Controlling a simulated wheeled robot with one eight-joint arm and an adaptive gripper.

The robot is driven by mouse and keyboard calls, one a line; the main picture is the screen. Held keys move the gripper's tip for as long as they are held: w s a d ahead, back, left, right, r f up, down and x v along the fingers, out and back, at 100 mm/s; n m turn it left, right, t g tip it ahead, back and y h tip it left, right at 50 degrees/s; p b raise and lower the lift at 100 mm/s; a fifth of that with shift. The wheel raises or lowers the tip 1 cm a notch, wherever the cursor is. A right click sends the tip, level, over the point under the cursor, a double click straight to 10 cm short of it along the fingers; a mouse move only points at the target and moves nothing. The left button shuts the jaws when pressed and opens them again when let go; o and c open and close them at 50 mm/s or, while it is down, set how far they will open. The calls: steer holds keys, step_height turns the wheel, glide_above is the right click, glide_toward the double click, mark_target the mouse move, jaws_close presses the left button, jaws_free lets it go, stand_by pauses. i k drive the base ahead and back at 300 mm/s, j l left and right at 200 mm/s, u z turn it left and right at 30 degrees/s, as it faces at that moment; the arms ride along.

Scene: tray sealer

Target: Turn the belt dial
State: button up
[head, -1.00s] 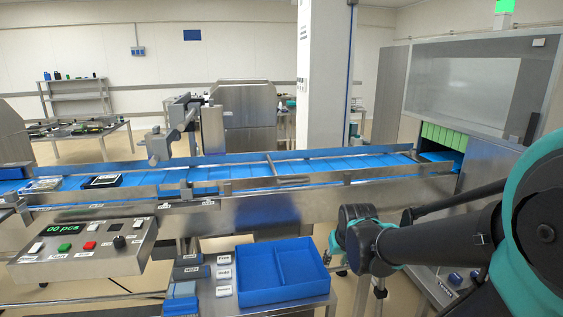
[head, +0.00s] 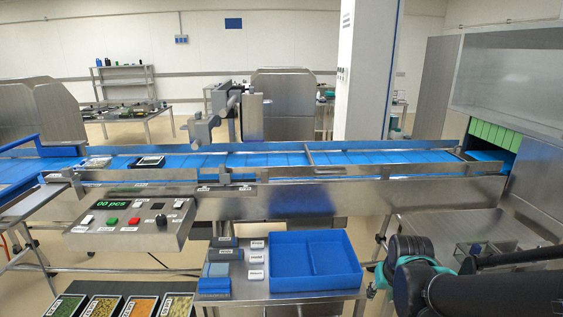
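A dark round knob (head: 161,221), which looks like the dial, sits on the right part of the sloped metal control panel (head: 100,243) in the head view. Its label and pointer are too small to read. The panel also has a display (head: 112,204) reading "00 pcs" in green, a green button (head: 111,221) and a red button (head: 134,221). My black arm (head: 480,294) shows at the lower right, far from the panel. My gripper is not in view, so nothing shows of its fingers.
The blue conveyor belt (head: 260,160) runs behind the panel. A blue divided bin (head: 312,284) stands on a metal table between my arm and the panel. Food trays (head: 102,307) are at the bottom left. Floor shows between table and panel.

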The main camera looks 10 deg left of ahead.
mark_target(161, 220)
steer(key=u, duration=1.75)
